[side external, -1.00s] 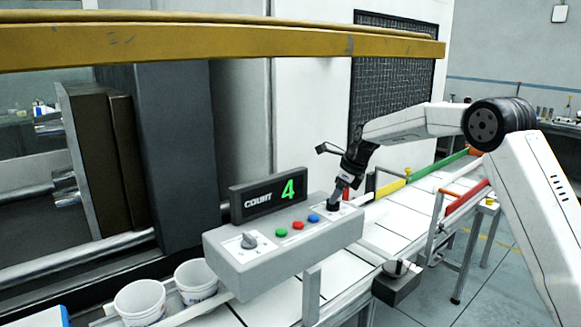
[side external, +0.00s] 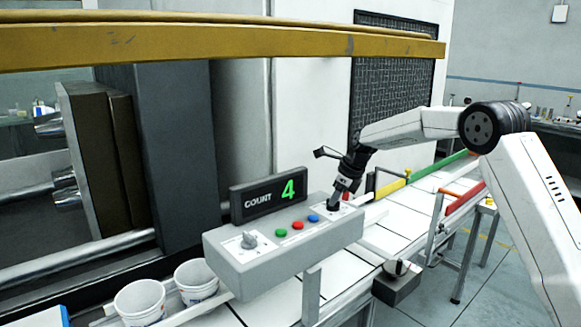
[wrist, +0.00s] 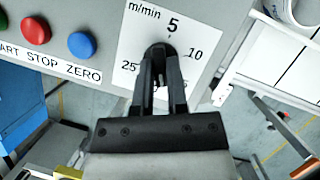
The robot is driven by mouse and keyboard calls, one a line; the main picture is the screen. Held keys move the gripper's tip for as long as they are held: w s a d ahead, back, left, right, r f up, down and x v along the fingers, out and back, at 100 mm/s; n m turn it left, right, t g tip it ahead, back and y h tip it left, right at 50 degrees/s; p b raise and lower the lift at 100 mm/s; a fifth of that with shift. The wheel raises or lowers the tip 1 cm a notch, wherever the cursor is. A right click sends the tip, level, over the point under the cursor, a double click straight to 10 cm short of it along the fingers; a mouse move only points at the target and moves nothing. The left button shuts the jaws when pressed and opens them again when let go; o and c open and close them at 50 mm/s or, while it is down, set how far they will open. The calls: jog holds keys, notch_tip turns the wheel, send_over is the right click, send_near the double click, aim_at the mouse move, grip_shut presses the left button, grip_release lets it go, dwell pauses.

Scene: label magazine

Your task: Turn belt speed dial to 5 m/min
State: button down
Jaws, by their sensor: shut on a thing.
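The belt speed dial (wrist: 157,49) is a dark knob on a white plate (wrist: 128,60) marked m/min. In the wrist view, 5 is at the top of the plate, 10 at the right and 25 at the left; the lower marks are mostly hidden by my fingers. My gripper (wrist: 160,80) is shut on the dial. The dial's pointer is hard to make out between the fingers. In the side view my gripper (side external: 334,203) reaches down onto the right end of the grey control box (side external: 285,252).
Green (side external: 281,232), red (side external: 297,225) and blue (side external: 313,218) buttons sit left of my gripper. A second knob (side external: 249,240) is at the box's left end. Behind them a COUNT display (side external: 268,197) reads 4. White cups (side external: 140,302) stand at lower left.

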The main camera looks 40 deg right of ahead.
jog(key=shift+n, duration=0.3)
jog(key=n+g+y, duration=0.1)
jog(key=n, duration=0.2)
jog(key=shift+d+n, duration=0.15)
jog(key=shift+n, duration=0.25)
jog(key=n, duration=0.2)
jog(key=n+g+y, duration=0.1)
jog(key=n, duration=0.1)
jog(key=shift+w+n, duration=0.2)
jog(key=shift+n, duration=0.1)
jog(key=n+g, duration=0.1)
jog(key=n, duration=0.1)
jog(key=n+g, duration=0.1)
jog(key=n, duration=0.2)
jog(key=shift+w+g+y, duration=0.1)
jog(key=shift+g+y, duration=0.2)
jog(key=shift+w+n+g, duration=0.1)
jog(key=shift+n+g, duration=0.5)
jog(key=shift+n, duration=1.7)
jog(key=c, duration=0.6)
grip_release()
jog(key=shift+c, duration=0.2)
jog(key=shift+m, duration=0.7)
